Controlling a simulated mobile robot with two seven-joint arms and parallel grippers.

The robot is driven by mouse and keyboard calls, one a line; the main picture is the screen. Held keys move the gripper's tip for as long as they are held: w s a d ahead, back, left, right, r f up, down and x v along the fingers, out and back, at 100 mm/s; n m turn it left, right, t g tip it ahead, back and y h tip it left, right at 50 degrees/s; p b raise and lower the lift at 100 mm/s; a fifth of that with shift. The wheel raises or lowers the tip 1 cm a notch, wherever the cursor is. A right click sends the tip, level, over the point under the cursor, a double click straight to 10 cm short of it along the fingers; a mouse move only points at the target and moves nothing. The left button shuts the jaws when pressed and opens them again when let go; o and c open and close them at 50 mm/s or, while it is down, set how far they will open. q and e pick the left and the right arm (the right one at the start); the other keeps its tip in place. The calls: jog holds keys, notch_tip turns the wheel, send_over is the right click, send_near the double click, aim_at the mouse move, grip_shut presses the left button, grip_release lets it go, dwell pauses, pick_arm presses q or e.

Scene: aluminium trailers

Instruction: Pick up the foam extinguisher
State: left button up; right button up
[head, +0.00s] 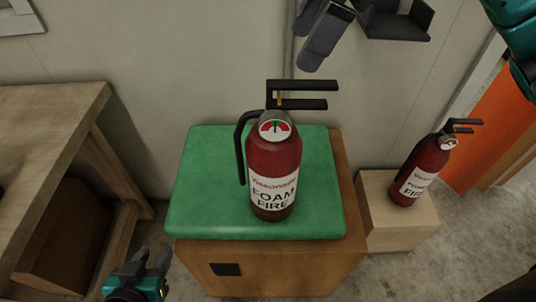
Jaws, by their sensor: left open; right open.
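The foam extinguisher (273,172) is red with a white label reading "FOAM FIRE", a round gauge, black levers on top and a black hose on its left. It stands upright on a green cushioned top (200,190) of a wooden box. My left gripper (150,262) is open at the bottom left, in front of the box and apart from the extinguisher.
A second red extinguisher (425,170) stands on a lower pale wooden block (395,228) to the right. A wooden bench (50,125) is at the left. A wall rises close behind the box. An orange panel (495,130) is at far right.

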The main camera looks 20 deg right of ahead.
aim_at(276, 86)
jog(key=b+x, duration=0.1)
jog(key=x, duration=1.1)
jog(key=shift+w+a+f, duration=0.1)
jog(key=shift+w+a, duration=0.05)
jog(key=shift+a, duration=0.05)
grip_shut()
dwell(0.4)
jog(key=shift+w+r, duration=0.15)
jog(key=shift+r, duration=0.15)
